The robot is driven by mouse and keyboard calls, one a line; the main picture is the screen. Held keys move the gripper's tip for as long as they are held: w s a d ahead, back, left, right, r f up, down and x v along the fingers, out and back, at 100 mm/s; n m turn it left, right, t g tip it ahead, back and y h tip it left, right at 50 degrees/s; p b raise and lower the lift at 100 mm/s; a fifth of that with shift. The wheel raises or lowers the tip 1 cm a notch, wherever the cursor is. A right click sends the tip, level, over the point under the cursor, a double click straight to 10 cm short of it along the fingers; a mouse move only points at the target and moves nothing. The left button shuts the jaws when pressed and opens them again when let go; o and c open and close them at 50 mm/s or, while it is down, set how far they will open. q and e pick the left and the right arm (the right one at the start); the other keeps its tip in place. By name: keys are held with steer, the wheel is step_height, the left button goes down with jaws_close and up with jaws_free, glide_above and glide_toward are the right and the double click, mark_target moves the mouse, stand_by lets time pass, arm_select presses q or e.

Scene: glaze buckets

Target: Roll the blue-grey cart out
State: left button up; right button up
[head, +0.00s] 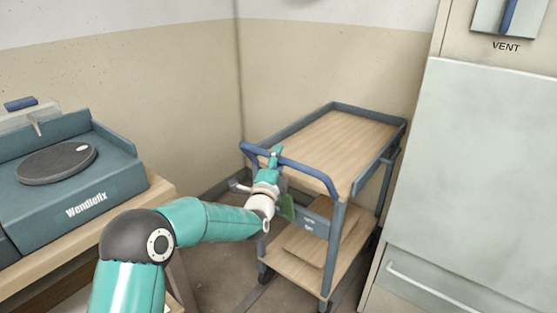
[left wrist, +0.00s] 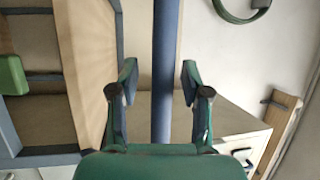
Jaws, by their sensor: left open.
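The blue-grey cart (head: 345,140) stands in the corner, with a wooden top shelf and a lower wooden shelf. Its blue push handle (head: 310,170) runs along the near left end. My left gripper (head: 276,156) is at this handle. In the left wrist view the handle bar (left wrist: 166,75) runs upright between the two open fingers of my left gripper (left wrist: 160,85). A gap shows on both sides of the bar, so the fingers do not grip it. My right gripper is in neither view.
A wooden bench (head: 155,190) with a blue-grey Wendlefix machine (head: 75,165) stands at the left. A large pale cabinet (head: 475,170) marked VENT stands close to the cart's right side. Walls are behind the cart. Some floor (head: 225,270) is clear in front.

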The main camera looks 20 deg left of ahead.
arm_select(q)
jaws_close()
steer(key=shift+f, duration=0.1)
stand_by(0.4)
